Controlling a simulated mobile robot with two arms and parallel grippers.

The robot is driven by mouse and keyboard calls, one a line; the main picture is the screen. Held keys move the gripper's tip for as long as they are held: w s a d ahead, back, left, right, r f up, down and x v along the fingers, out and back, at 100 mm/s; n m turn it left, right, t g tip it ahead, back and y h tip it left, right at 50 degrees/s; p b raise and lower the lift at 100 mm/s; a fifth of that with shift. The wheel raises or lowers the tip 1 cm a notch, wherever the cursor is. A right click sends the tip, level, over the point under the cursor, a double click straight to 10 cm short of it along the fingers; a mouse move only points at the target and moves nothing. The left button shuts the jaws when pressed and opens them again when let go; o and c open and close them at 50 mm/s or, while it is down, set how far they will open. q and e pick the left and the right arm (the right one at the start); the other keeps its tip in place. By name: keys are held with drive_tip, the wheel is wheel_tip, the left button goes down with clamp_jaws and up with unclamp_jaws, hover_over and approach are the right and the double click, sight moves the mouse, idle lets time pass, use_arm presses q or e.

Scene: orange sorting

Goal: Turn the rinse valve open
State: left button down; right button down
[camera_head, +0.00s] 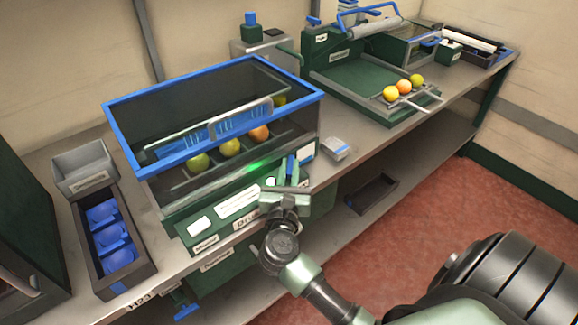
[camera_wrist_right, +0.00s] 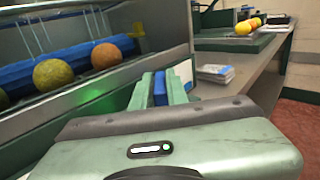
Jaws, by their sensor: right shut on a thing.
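My right gripper (camera_head: 293,170) is at the right end of the front panel of the blue-rimmed washing tank (camera_head: 222,139). Its green fingers are shut on a small upright blue handle (camera_wrist_right: 160,88), which shows between them in the right wrist view. The handle's base is hidden by the gripper, and I cannot read a label that names it as the rinse valve. A green light glows on the panel just left of the gripper. Another blue handle (camera_head: 186,312) sits low under the bench front. My left gripper is not in view.
Several oranges, green to orange, lie inside the tank behind its blue-framed cover. Three more fruits (camera_head: 404,87) lie on a rack at the green station at the back right. A dark box with blue cups (camera_head: 150,268) stands at left. A small grey-blue block (camera_head: 336,149) lies right of the tank.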

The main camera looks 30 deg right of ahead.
drive_tip(key=n+t+y, duration=0.1)
drive_tip(key=n+t+y+p, duration=0.1)
drive_tip(key=y, duration=0.1)
drive_tip(key=shift+s+d+r+n+p, duration=0.1)
drive_tip(key=shift+s+d+n+p, duration=0.1)
drive_tip(key=shift+n+p, duration=0.15)
drive_tip(key=n+y, duration=0.1)
drive_tip(key=y, duration=0.1)
drive_tip(key=n+t+y+p, duration=0.1)
drive_tip(key=y, duration=0.1)
drive_tip(key=shift+d+n+t, duration=0.15)
drive_tip(key=shift+n+t, duration=0.15)
drive_tip(key=shift+n, duration=0.05)
drive_tip(key=shift+d+n+y, duration=0.1)
drive_tip(key=shift+n+y, duration=0.6)
drive_tip(key=shift+y, duration=0.5)
drive_tip(key=shift+d+n+t+y+b, duration=0.1)
drive_tip(key=shift+n+t+y+b, duration=0.25)
drive_tip(key=shift+n+y, duration=1)
drive_tip(key=shift+m+y, duration=0.25)
drive_tip(key=shift+y, duration=0.4)
drive_tip(key=c, duration=1.4)
unclamp_jaws()
